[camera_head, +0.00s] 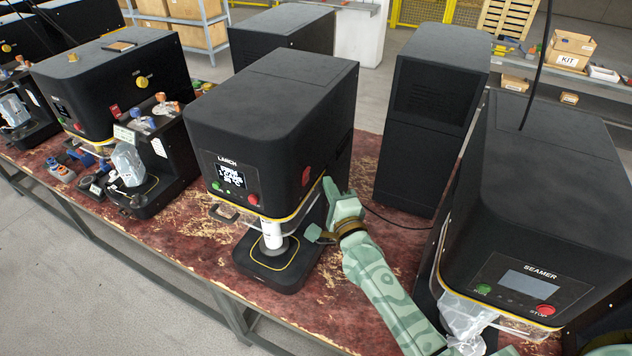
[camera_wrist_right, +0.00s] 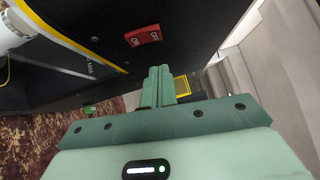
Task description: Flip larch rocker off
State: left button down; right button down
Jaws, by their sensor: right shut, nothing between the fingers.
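The larch machine (camera_head: 270,120) is a black box labelled LARCH with a lit screen, standing on the worn red bench. Its red rocker (camera_head: 306,176) is on the right side wall, near the front. The rocker also shows in the right wrist view (camera_wrist_right: 143,36), as a red switch with white lettering; I cannot tell which way it is tipped. My right gripper (camera_head: 328,184) is shut and empty, close beside that side wall, just right of and slightly below the rocker. In the right wrist view its closed fingers (camera_wrist_right: 158,72) appear below the rocker, apart from it. My left gripper is out of view.
A seamer machine (camera_head: 545,200) stands at the right, with a tall black cabinet (camera_head: 430,115) behind. Another black machine (camera_head: 110,80) is at the left. The larch machine has a white cylinder (camera_head: 272,235) over its base. Bare bench (camera_head: 400,240) lies between the larch machine and the seamer.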

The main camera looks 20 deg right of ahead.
aim_at(309, 171)
jog(key=w+a, duration=0.2)
jog(key=shift+a+r, duration=0.2)
jog(key=shift+a, duration=0.15)
jog(key=shift+w+a+r+p, duration=0.2)
jog(key=shift+w+r+p, duration=0.05)
jog(key=shift+p, duration=0.15)
jog(key=shift+s, duration=0.1)
